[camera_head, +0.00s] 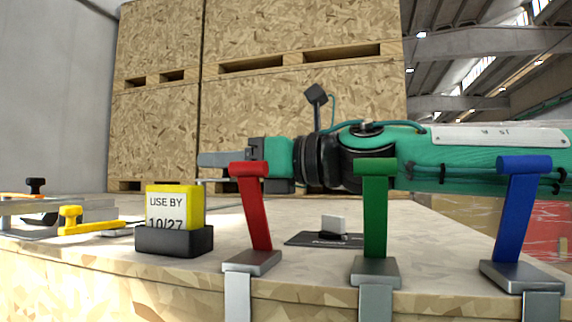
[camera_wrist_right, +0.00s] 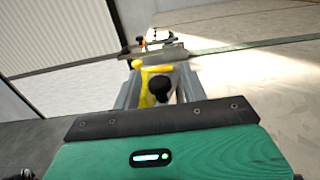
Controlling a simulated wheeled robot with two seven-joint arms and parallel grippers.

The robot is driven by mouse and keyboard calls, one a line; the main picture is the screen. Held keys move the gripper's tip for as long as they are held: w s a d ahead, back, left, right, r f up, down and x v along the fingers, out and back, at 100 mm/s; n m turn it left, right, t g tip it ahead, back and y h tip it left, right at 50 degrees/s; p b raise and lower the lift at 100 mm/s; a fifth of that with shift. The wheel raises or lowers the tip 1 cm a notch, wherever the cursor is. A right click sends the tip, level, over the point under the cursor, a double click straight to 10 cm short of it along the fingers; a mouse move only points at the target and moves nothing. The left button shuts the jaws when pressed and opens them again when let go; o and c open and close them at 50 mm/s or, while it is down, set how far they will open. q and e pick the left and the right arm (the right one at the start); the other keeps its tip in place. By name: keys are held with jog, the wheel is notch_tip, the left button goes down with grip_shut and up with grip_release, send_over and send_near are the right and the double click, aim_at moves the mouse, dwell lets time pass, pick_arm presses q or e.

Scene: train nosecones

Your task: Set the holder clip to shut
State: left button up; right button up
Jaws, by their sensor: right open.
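A clip with a yellow lever (camera_head: 90,224) lies low at the left of the table in the head view, its yellow end post standing up. I take it as the holder clip, but cannot tell for certain. In the right wrist view a yellow part (camera_wrist_right: 150,68) with a black knob (camera_wrist_right: 160,86) shows in the gap between my fingers, apparently beyond them. My right gripper (camera_head: 214,160) points left above the table, behind the red lever, open and with nothing seen held. In the wrist view its grey fingers (camera_wrist_right: 160,92) stand either side. My left gripper is out of view.
Red (camera_head: 252,210), green (camera_head: 376,210) and blue (camera_head: 518,210) levers stand along the front edge. A yellow "USE BY" block (camera_head: 175,205) sits in a black stand (camera_head: 174,240). A black-knobbed clamp (camera_head: 36,187) is at far left. Wooden crates (camera_head: 300,85) rise behind.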

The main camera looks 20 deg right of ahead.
jog(key=b+v, duration=0.3)
jog(key=v, duration=0.9)
jog(key=shift+c, duration=0.4)
